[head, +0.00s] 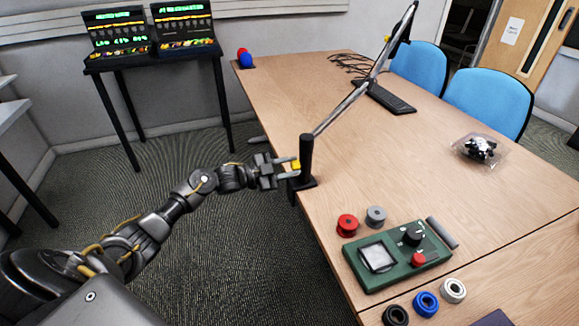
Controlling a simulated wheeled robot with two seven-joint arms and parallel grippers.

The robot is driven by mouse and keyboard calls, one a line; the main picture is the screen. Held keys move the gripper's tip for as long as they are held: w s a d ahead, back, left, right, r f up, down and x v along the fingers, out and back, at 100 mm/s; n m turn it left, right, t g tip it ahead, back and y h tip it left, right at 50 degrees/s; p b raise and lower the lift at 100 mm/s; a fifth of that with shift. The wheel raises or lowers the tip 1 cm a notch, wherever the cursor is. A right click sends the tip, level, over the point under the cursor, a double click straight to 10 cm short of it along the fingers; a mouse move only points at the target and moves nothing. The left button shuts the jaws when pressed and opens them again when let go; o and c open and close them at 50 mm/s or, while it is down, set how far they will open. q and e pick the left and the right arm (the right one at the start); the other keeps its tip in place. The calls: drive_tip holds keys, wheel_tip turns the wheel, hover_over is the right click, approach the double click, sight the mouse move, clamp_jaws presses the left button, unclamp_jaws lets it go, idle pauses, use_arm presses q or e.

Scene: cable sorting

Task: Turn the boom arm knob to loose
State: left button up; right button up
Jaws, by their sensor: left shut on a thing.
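The boom arm (345,106) is clamped to the left edge of the table. Its black upright post (306,156) stands at the edge and its silver arm rises to the upper right. A small yellow knob (295,165) shows at the left side of the post. My left gripper (290,167) comes in from the left at post height. Its two fingers are around the yellow knob, one above and one below, and it is shut on it. Which way the knob is turned is too small to tell. My right gripper is not in view.
A green device (399,255) with a black dial lies on the near table, with red, grey, black, blue and white spools around it. A clear bag (480,149), a black keyboard (390,98) and loose cables (350,63) lie farther back. The middle of the table (400,150) is clear.

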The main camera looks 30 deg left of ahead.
use_arm(q)
drive_tip(key=shift+r+n+p, duration=0.15)
drive_tip(key=shift+n+p, duration=0.95)
drive_tip(key=shift+n, duration=0.1)
drive_tip(key=shift+n+p, duration=0.6)
drive_tip(key=shift+n, duration=0.2)
drive_tip(key=n+p, duration=0.2)
drive_tip(key=n, duration=0.1)
drive_tip(key=shift+n, duration=0.4)
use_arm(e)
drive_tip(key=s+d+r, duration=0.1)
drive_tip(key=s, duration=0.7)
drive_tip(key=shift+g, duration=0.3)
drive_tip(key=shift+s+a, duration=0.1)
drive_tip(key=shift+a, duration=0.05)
use_arm(q)
drive_tip(key=o, duration=1)
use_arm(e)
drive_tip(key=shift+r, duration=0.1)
use_arm(q)
drive_tip(key=shift+f, duration=0.2)
